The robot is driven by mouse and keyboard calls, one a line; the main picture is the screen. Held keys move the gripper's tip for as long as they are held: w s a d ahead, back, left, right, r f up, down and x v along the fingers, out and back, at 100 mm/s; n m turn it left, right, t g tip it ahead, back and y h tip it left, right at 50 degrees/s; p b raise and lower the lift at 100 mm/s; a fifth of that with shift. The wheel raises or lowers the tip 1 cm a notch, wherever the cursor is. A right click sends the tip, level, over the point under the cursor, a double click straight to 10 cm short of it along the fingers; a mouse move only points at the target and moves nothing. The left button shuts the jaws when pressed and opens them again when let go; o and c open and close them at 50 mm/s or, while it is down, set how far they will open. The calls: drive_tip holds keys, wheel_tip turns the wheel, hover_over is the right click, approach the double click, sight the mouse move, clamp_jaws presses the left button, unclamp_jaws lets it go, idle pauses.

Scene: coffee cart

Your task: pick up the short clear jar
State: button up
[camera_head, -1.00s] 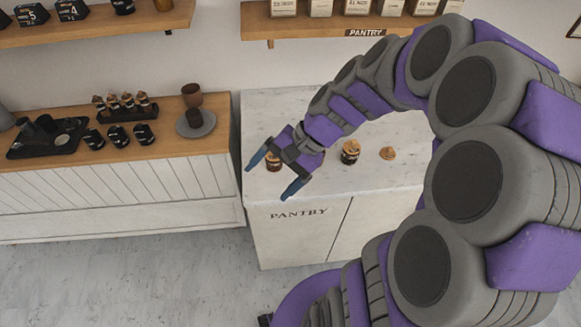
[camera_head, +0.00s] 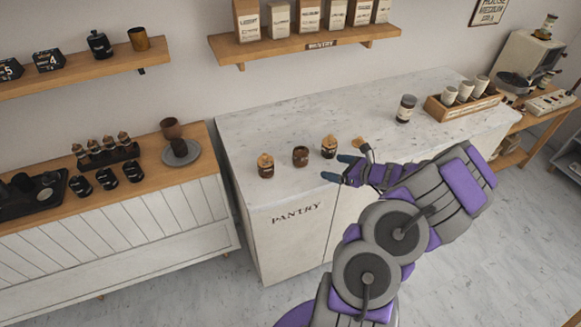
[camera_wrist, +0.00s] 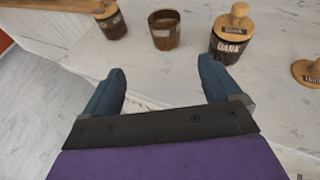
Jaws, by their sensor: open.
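Several small jars stand in a row on the pale pantry counter (camera_head: 250,130). A lidded dark-filled jar (camera_head: 265,166) is at the left. An open brown jar (camera_head: 300,156) is in the middle, and another lidded jar (camera_head: 329,147), labelled DARK in the wrist view (camera_wrist: 230,42), is to its right. A wooden lid (camera_head: 363,146) with a label shows at the row's right end, also in the wrist view (camera_wrist: 306,70); any clear body under it is hard to make out. My gripper (camera_head: 338,168) is open and empty near the counter's front edge, in front of the DARK jar.
A dark-lidded canister (camera_head: 405,109) and a wooden crate of cups (camera_head: 463,104) stand farther right on the counter. A shelf of bags (camera_head: 305,47) hangs above. The left cabinet (camera_head: 130,205) holds cups and trays. The counter behind the jars is clear.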

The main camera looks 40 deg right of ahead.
drive_tip(key=d+f, duration=0.1)
drive_tip(key=d, duration=0.1)
drive_tip(key=b, duration=0.3)
approach(307, 160)
drive_tip(key=shift+m, duration=0.4)
drive_tip(key=x, duration=0.4)
drive_tip(key=a+x, duration=0.1)
drive_tip(key=x, duration=0.1)
drive_tip(key=shift+f, duration=0.4)
drive_tip(key=shift+w+d+f, duration=0.35)
drive_tip(key=shift+w+d, duration=0.1)
drive_tip(key=shift+w, duration=0.25)
drive_tip(key=w, duration=0.1)
drive_tip(key=w+a+b, duration=0.1)
drive_tip(key=w, duration=0.1)
drive_tip(key=w+a, duration=0.1)
drive_tip(key=shift+w+f, duration=0.3)
drive_tip(key=shift+f, duration=0.1)
drive_tip(key=shift+d, duration=0.4)
drive_tip(key=shift+d+f, duration=0.1)
drive_tip(key=shift+f, duration=0.05)
drive_tip(key=shift+c, duration=0.9)
drive_tip(key=shift+a, duration=0.35)
drive_tip(key=c, duration=1)
drive_tip(key=shift+d, duration=0.2)
